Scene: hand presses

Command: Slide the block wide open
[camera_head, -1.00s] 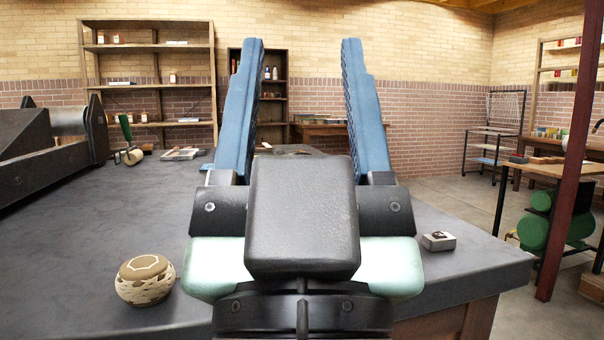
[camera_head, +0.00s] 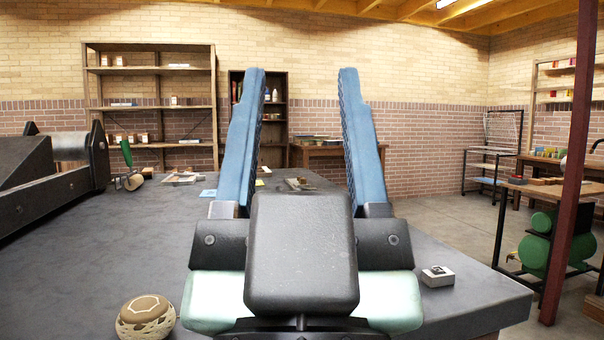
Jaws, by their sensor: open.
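My gripper (camera_head: 303,75) fills the middle of the view, its two blue fingers pointing away from me. The fingers stand wide apart with nothing between them, so it is open and empty above the dark table. A small pale grey block (camera_head: 438,279) with a dark mark on top lies near the table's right edge, right of my gripper and apart from it. I cannot tell for sure that this is the task's block, nor whether it has a sliding part.
A large dark press (camera_head: 55,165) fills the left. The table's middle left is clear.

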